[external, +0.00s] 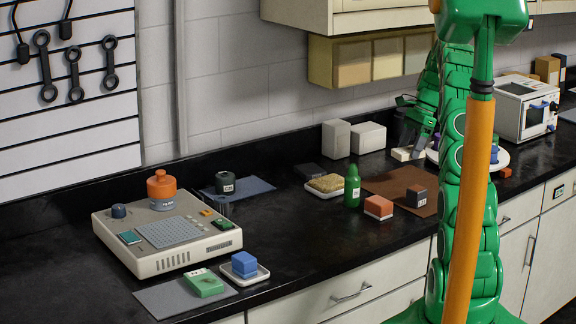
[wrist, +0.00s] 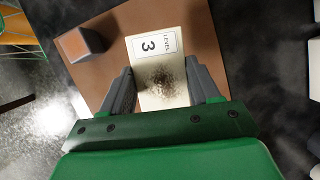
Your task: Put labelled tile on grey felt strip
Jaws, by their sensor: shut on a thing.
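The labelled tile (wrist: 158,60) is cream, reads "LEVEL 3" and has a dark speckled patch. My gripper (wrist: 162,82) is shut on it, with one dark finger at each side. The brown mat (wrist: 200,40) shows behind the tile. In the external view my gripper (external: 414,125) is at the back of the counter, behind the brown mat (external: 385,181), with the pale tile (external: 403,154) low between its fingers. A grey strip (external: 165,300) lies at the front left, with a green-and-white block (external: 204,283) on its right part.
A dark labelled cube (external: 415,195) stands on the brown mat. A red-topped block (external: 378,207), green bottle (external: 352,186) and sponge tray (external: 326,187) are nearby. A beige device (external: 166,235) stands behind the grey strip; a blue block's tray (external: 263,274) is right of it.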

